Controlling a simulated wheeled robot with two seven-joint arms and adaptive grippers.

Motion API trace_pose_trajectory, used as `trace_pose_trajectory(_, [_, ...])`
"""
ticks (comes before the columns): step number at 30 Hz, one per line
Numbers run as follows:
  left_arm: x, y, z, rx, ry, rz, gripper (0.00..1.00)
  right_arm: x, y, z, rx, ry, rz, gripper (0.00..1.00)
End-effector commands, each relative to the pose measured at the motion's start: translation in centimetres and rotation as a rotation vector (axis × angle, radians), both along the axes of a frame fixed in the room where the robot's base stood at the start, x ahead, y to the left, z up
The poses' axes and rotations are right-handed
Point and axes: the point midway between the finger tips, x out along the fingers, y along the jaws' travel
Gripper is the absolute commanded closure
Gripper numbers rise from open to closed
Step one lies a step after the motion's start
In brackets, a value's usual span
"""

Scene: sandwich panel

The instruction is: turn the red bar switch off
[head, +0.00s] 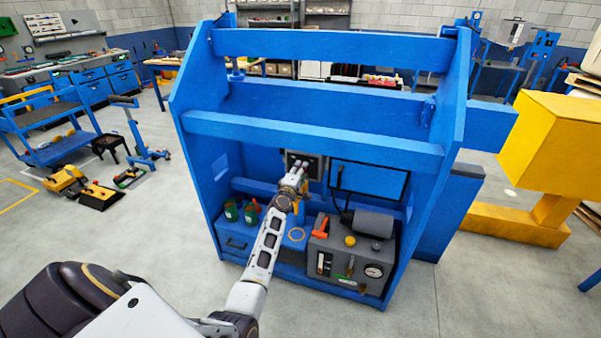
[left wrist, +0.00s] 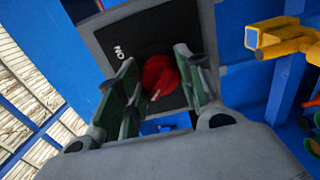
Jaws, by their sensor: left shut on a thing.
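A dark grey switch plate (head: 317,163) is on the back wall inside the blue frame. It also shows in the left wrist view (left wrist: 107,38), with a white ON mark at the upper left of the red switch (left wrist: 159,74). The red bar switch sits between the two fingers of my left gripper (left wrist: 157,92), which is shut on it. In the head view my left gripper (head: 300,168) reaches the plate and hides the switch. Which way the bar points is hard to tell behind the fingers. My right gripper is not in view.
The blue frame (head: 310,128) has crossbars above and in front of my left arm. A grey unit with a gauge (head: 337,262) stands on its lower shelf at the right, with green containers (head: 231,211) at the left. A yellow block (head: 552,140) is at the far right.

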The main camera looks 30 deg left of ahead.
Motion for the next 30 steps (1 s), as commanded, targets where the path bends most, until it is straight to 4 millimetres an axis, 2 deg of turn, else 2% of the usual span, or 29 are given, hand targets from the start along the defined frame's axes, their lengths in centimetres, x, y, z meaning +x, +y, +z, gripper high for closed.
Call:
trace_pose_trajectory(16, [-0.03,0.02,-0.13,-0.038,-0.007,0.000,0.87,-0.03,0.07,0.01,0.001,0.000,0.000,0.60])
trace_pose_trajectory(17, [-0.03,0.02,-0.13,-0.038,-0.007,0.000,0.60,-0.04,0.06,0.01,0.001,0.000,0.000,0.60])
trace_pose_trajectory(21, [-0.03,0.01,-0.10,-0.037,-0.007,0.000,0.42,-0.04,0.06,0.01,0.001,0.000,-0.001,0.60])
trace_pose_trajectory(30, [-0.01,0.01,-0.03,-0.036,-0.008,0.000,0.41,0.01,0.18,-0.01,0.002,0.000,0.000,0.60])
